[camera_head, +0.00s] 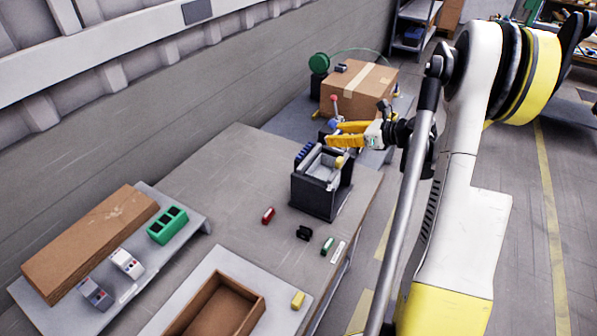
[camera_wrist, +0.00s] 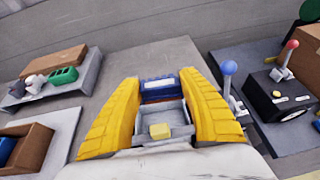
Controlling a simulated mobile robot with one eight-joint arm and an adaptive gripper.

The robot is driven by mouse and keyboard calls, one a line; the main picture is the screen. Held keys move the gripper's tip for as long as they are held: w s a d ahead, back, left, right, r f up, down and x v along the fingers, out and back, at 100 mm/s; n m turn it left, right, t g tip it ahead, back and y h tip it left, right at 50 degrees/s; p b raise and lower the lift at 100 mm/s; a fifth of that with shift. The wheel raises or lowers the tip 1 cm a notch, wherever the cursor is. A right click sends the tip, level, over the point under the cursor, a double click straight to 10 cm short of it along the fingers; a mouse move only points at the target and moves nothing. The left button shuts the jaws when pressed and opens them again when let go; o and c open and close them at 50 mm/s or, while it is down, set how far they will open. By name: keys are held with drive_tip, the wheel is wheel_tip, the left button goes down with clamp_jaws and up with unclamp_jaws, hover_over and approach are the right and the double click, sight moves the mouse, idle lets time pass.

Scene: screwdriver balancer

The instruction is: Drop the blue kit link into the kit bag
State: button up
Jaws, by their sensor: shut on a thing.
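My gripper (camera_head: 330,138) reaches in from the right above a black stand. In the wrist view, its yellow fingers (camera_wrist: 159,82) are shut on the blue kit link (camera_wrist: 158,73), a blue piece with a pale face between the tips. The link cannot be made out in the head view. The kit bag appears to be the grey open pocket (camera_head: 322,167) in the stand (camera_head: 318,197), below my gripper; it also shows in the wrist view (camera_wrist: 150,113). A yellow block (camera_wrist: 159,131) shows at the pocket. Its depth under the fingers is partly hidden.
Red (camera_head: 268,215), black (camera_head: 304,232) and green (camera_head: 328,246) pieces lie on the table (camera_head: 235,180). A brown tray (camera_head: 250,312) and a yellow piece (camera_head: 298,299) are at the front. Ball-topped levers (camera_wrist: 228,68) and (camera_wrist: 291,45) stand right of the fingers.

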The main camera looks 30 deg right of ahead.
drive_tip(key=f+b, duration=0.2)
drive_tip(key=f, duration=0.1)
drive_tip(key=a+f+b, duration=0.1)
drive_tip(key=f, duration=0.1)
drive_tip(key=shift+w+f, duration=0.15)
drive_tip(key=shift+w, duration=0.15)
drive_tip(key=o, duration=0.9)
drive_tip(key=v, duration=1.2)
drive_tip(key=shift+d, duration=0.15)
